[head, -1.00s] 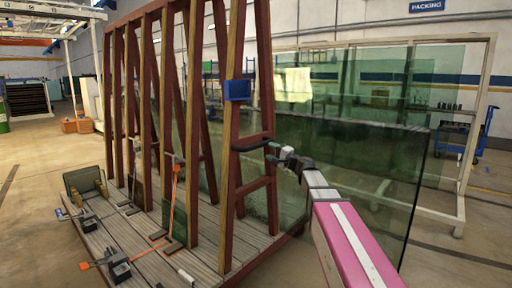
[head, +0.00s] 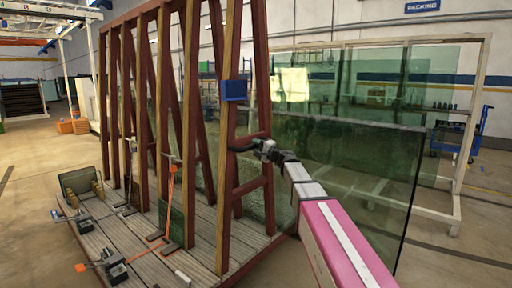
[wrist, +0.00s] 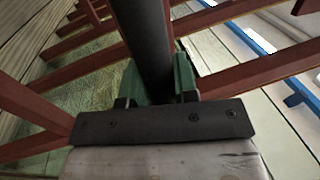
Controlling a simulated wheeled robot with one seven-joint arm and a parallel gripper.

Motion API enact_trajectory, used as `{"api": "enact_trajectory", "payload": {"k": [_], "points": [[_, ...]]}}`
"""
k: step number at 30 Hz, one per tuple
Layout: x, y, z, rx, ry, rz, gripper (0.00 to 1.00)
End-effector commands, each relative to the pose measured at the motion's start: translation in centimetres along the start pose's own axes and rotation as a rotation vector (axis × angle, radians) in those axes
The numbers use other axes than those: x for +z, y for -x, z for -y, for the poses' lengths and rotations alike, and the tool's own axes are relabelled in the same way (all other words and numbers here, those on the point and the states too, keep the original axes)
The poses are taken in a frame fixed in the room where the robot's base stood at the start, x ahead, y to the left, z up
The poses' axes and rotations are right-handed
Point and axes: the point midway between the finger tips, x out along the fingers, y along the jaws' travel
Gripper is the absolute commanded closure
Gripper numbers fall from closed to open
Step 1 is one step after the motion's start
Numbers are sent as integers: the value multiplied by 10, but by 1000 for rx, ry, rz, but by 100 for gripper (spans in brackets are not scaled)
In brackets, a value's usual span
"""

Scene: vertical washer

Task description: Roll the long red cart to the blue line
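The long red cart (head: 224,190) is a tall red-brown rack frame on a plank deck (head: 150,245), at left and centre of the head view. Greenish glass sheets (head: 340,165) lean on its right side. A black handle (head: 240,148) sticks out from the cart's near end. My gripper (head: 262,148) is at this handle, at its right end. In the wrist view, a dark bar (wrist: 145,35) passes between the green fingers of my gripper (wrist: 158,85). No clear gap shows, but whether they clamp it is hidden.
A blue box (head: 236,90) sits on the cart's near post. A white rack frame (head: 470,130) with glass stands behind at right, with a blue trolley (head: 455,138) beyond. Orange crates (head: 72,126) lie far left. Floor at left and right front is clear.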

Motion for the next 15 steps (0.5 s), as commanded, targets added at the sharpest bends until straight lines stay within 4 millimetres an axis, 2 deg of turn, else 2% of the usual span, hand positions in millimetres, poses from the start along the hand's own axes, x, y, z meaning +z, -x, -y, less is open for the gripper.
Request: {"api": "enact_trajectory", "payload": {"k": [15], "points": [[0, 10, 1, 1, 0, 0, 100]]}}
